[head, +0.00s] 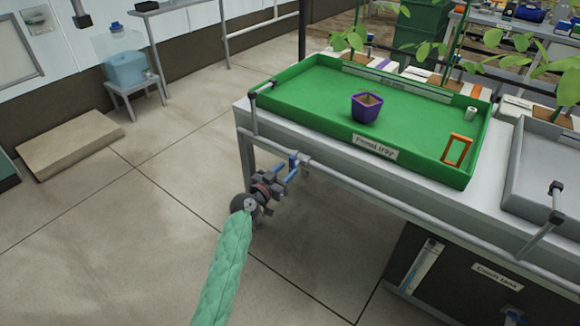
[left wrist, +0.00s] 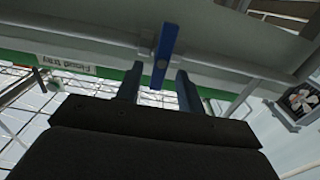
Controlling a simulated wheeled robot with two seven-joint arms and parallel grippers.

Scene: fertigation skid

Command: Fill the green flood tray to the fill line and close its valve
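The green flood tray (head: 310,100) lies on the bench, labelled on its front wall. Its floor looks plain green; I cannot make out any water or its level against a fill line. A grey pipe (head: 252,115) rises at the tray's left corner, its end over the rim. The valve's blue handle (head: 293,160) is on the pipe at the bench's front left. My left gripper (head: 285,175) is just in front of it. In the left wrist view the blue handle (left wrist: 166,45) hangs between the spread fingers, with gaps on both sides. My right gripper is not seen.
A purple pot (head: 367,107), a small white cylinder (head: 470,114) and an orange frame (head: 457,150) are in the tray. A grey tray (head: 545,170) with its own pipe stands to the right. A dark tank (head: 460,280) is below the bench.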

